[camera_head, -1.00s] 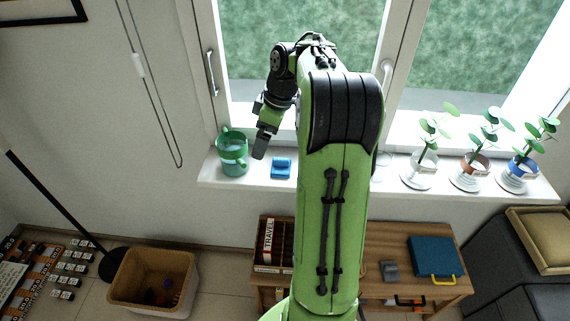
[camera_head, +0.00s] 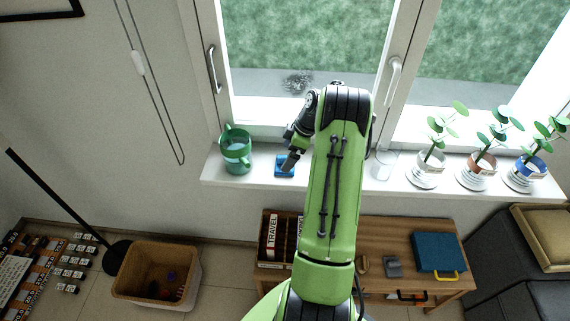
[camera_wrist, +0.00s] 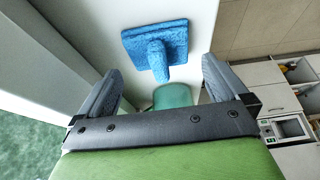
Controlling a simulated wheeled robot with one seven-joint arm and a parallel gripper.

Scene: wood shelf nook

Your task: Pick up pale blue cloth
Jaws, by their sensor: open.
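I cannot tell whether a finger touches the cloth.
A clear glass (camera_head: 383,166) and potted plants (camera_head: 427,170) stand along the sill to the right. The window pane behind carries a dark smudge (camera_head: 297,83). A wooden table (camera_head: 385,238) is below.

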